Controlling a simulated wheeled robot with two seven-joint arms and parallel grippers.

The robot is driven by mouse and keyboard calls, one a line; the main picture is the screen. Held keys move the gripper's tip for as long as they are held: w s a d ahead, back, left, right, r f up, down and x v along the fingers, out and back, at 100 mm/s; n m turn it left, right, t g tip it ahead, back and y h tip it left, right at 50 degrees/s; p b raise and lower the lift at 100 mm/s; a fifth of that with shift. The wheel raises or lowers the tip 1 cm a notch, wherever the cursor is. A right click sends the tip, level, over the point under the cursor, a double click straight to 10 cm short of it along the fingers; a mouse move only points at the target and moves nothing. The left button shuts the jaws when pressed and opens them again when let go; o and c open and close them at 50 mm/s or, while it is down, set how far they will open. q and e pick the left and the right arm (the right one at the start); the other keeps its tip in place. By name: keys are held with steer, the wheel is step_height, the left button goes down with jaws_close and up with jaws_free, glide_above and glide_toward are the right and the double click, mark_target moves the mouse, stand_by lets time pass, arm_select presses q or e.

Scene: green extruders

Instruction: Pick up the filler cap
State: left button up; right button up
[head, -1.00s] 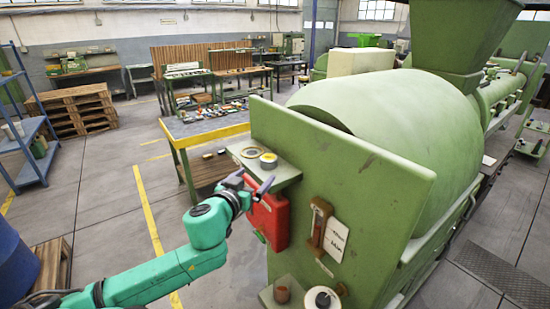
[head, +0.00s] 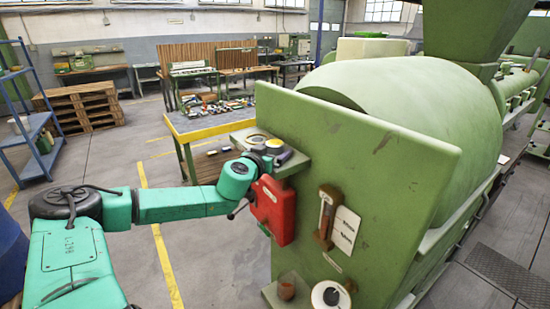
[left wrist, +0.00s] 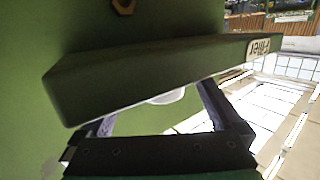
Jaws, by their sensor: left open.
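In the left wrist view, which looks upside down, the open fingers of my left gripper (left wrist: 155,106) point at the shelf edge (left wrist: 150,80). A pale rounded piece, seemingly the cap (left wrist: 168,96), shows past that edge between the fingers. I cannot tell whether the fingers touch it. My right gripper is not in view.
A red box (head: 275,209) hangs just under the shelf. The green end plate (head: 350,160) stands close on the right. A workbench (head: 208,124) stands behind; the floor at left is open.

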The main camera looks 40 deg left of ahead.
mark_target(273, 145)
arm_select(q)
steer(key=shift+r, duration=0.15)
steer(key=shift+c, duration=0.9)
jaws_close()
step_height(273, 145, up, 8)
steer(key=p, duration=0.5)
step_height(273, 145, up, 12)
steer(key=shift+b, duration=0.35)
